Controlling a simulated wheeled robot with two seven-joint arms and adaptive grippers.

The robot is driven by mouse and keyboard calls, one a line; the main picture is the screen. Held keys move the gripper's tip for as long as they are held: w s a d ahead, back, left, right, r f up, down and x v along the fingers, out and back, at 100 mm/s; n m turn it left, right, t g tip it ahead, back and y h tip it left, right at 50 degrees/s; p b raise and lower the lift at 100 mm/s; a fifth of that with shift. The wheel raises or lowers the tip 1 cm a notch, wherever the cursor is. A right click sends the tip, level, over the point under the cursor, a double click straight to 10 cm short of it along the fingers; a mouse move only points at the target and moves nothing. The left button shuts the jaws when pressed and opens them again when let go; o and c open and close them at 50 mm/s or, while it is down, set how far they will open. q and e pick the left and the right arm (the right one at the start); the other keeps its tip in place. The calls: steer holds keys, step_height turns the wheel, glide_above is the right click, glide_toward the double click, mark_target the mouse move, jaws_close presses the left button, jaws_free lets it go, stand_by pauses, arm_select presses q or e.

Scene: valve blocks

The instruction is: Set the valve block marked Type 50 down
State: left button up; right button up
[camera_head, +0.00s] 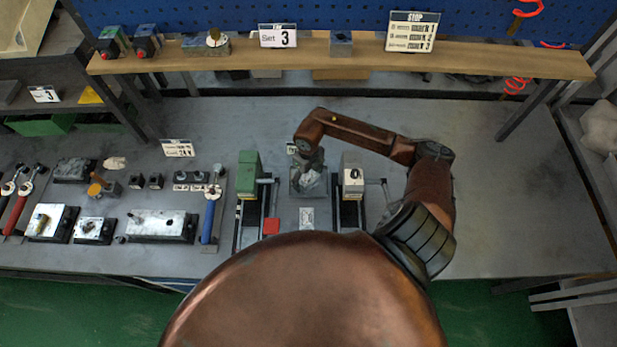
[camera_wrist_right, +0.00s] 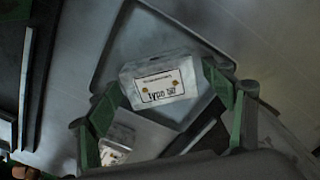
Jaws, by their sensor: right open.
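The valve block marked Type 50 (camera_wrist_right: 158,84) is a grey metal block with a white label in the right wrist view. It lies over a dark square plate with raised edges (camera_wrist_right: 125,35), between the two green fingers of my right gripper (camera_wrist_right: 163,105). The fingers stand apart, with the block between them. In the head view my right gripper (camera_head: 309,168) points down over the same block (camera_head: 309,186), in the middle of the bench, and partly hides it. I cannot tell exactly how the block touches the plate. My left gripper is not in view.
A green-topped fixture (camera_head: 249,175) stands left of the block and a white-topped one (camera_head: 352,176) right of it. Tools and metal blocks crowd the left bench. A wooden shelf (camera_head: 270,60) runs behind. The right bench is clear.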

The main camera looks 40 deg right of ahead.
mark_target(309, 179)
step_height(309, 179, up, 12)
steer(key=b, duration=0.1)
stand_by(0.5)
step_height(309, 179, down, 12)
steer(key=shift+f+p, duration=0.25)
steer(key=shift+p, duration=0.1)
step_height(309, 179, up, 3)
steer(key=shift+f, duration=0.15)
steer(key=shift+s+a+r, duration=0.1)
steer(key=shift+s+r, duration=0.1)
steer(key=shift+r, duration=0.5)
